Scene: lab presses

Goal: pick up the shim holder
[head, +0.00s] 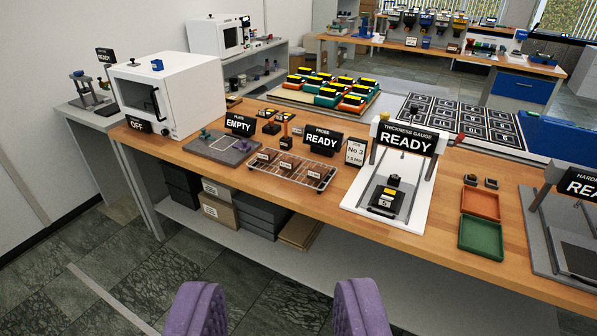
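I cannot tell for certain which thing is the shim holder. A black block with a white number label (387,201) sits on the white bed of the thickness gauge (408,143), whose sign reads READY. Small orange-and-black pieces (284,130) stand behind a wire rack (293,170) on the wooden bench. A white card marked No 3 (355,152) stands between the rack and the gauge. My gripper (279,308) shows as two purple fingers at the bottom, wide apart and empty. It is in front of the bench, away from all these things.
The wooden bench (455,173) crosses the view. A white oven (170,92) stands at its left end, beside a grey plate (215,148). Orange (480,204) and green (481,238) trays lie right of the gauge. The floor (120,285) in front is clear.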

